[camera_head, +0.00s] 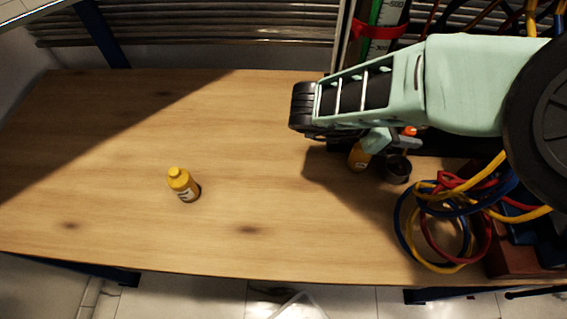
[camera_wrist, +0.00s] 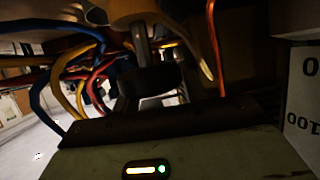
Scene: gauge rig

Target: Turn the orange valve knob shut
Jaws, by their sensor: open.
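A small patch of bright orange (camera_head: 410,131) shows beside the end of my arm in the head view. It looks like part of the valve knob, and most of it is hidden. My gripper (camera_head: 406,144) is open, partly covered by my arm, and very close to the orange patch. I cannot tell whether they touch. In the wrist view, my gripper (camera_wrist: 150,82) is dark, and a brownish-orange shape (camera_wrist: 134,12) lies beyond it. I cannot tell if that shape is the knob.
A green-and-white scale tube (camera_head: 380,28) stands behind my arm. Blue, red and yellow hoses (camera_head: 438,230) loop at right. A yellow bottle (camera_head: 183,184) stands on the wooden table (camera_head: 110,150); another yellow item (camera_head: 359,157) and a dark cup (camera_head: 397,169) sit below my arm. The table's left is mostly clear.

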